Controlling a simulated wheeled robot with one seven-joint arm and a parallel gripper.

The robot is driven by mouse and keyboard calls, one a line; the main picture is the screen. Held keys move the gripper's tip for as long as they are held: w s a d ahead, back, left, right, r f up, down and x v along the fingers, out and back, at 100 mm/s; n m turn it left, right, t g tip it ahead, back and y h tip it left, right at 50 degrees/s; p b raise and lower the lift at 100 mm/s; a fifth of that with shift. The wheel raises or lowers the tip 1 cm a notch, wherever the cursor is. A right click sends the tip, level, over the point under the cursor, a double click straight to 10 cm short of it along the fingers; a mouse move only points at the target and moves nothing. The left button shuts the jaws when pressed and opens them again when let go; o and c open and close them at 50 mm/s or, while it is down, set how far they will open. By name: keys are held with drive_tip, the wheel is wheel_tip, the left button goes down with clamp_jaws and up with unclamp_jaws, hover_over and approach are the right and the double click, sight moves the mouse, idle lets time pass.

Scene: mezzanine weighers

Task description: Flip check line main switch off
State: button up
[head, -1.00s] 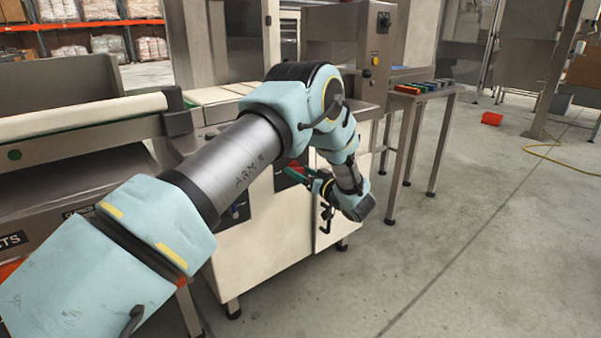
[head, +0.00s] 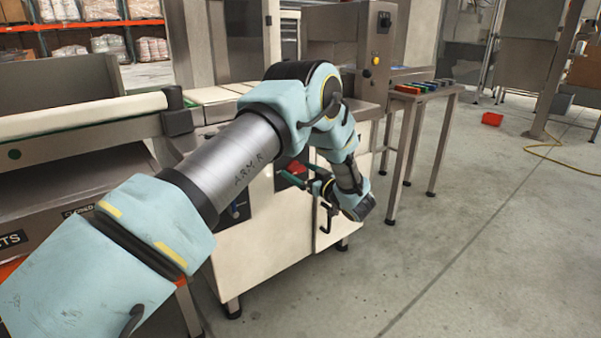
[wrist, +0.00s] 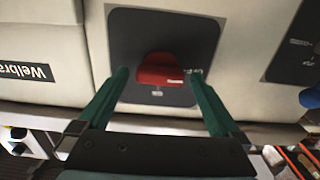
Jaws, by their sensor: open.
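The main switch is a red rotary handle (wrist: 160,70) on a dark plate (wrist: 128,38) set in the pale cabinet front. In the head view the red handle (head: 298,167) is partly hidden by my arm and fingers. My gripper (wrist: 160,76) is open, with one green finger on each side of the handle in the wrist view. I see a gap on both sides and cannot tell how deep the fingers reach. The small print on the plate is too blurred to read. My gripper also shows in the head view (head: 305,178), in front of the cabinet.
A second dark plate with a blue handle (wrist: 311,97) sits beside the switch; it shows in the head view (head: 237,211) too. A conveyor (head: 85,118) stands at left. A side table (head: 432,93) with coloured items stands at right. The floor at right is largely clear.

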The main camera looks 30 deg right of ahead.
drive_tip(key=s+d+p, duration=0.1)
drive_tip(key=s+d, duration=0.1)
drive_tip(key=s, duration=0.8)
drive_tip(key=shift+s, duration=0.3)
